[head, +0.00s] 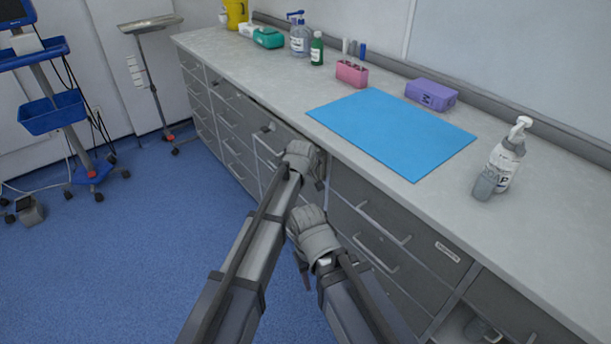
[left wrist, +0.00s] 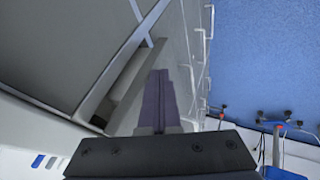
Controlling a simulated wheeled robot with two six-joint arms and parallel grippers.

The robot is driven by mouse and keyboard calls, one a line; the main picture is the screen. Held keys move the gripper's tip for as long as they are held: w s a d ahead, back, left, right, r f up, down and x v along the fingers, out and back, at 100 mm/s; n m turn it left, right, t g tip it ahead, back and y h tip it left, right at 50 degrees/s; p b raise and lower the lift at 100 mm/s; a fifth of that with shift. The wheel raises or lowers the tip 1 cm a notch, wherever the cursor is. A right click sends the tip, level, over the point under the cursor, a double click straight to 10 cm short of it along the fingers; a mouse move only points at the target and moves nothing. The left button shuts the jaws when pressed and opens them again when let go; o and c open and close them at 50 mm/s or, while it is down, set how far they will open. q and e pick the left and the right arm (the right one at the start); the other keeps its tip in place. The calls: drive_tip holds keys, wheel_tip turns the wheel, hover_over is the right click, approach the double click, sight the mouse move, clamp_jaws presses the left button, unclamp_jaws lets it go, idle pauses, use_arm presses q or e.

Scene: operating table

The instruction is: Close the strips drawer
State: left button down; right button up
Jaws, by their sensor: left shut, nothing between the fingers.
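A drawer (head: 272,138) in the cabinet under the counter stands slightly out from the fronts around it. No label on it can be read. My left gripper (head: 319,172) is at its right end, mostly hidden by my wrist in the head view. In the left wrist view its fingers (left wrist: 159,85) are together and empty, close to the drawer front, with a dark gap beside them. Whether they touch it I cannot tell. My right gripper (head: 303,272) hangs lower, in front of the cabinet, and its fingers are mostly hidden by the hand.
The counter (head: 270,85) carries a blue mat (head: 390,130), a soap bottle (head: 503,160), a pink box (head: 352,73) and a purple box (head: 431,94). Other drawer handles (head: 378,260) stick out nearby. The blue floor (head: 130,260) to the left is free.

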use_arm(q)
drive_tip(key=shift+w+d, duration=0.15)
drive_tip(key=shift+d, duration=0.05)
use_arm(e)
drive_tip(key=shift+d, duration=0.1)
idle(0.4)
